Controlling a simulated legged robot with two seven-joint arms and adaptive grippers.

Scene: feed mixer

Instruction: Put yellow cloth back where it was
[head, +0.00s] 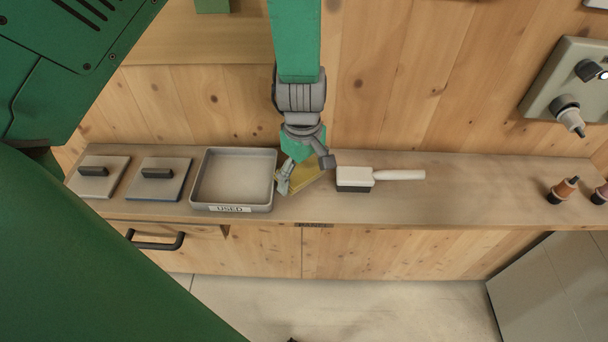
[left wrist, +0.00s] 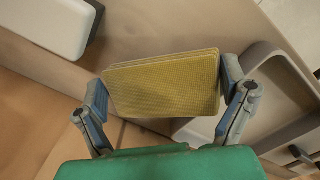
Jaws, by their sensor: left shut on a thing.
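The yellow cloth (head: 306,178) is a folded flat pad, between the grey tray and the brush in the head view. My left gripper (head: 306,170) is shut on it, at or just above the counter; I cannot tell whether the cloth touches the surface. In the left wrist view the cloth (left wrist: 162,86) spans the gap between the two fingertips (left wrist: 165,88), one at each end. The grey tray (head: 234,208) labelled "USED" is empty, just left of the gripper. Its rim also shows in the left wrist view (left wrist: 283,62). My right gripper is not in view.
A white-handled brush (head: 398,175) lies just right of the gripper. Two lidded panels (head: 160,185) sit left of the tray. Small brown-topped bottles (head: 562,190) stand at the far right. The counter (head: 470,190) between brush and bottles is clear. A wall-mounted device (head: 560,82) hangs above right.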

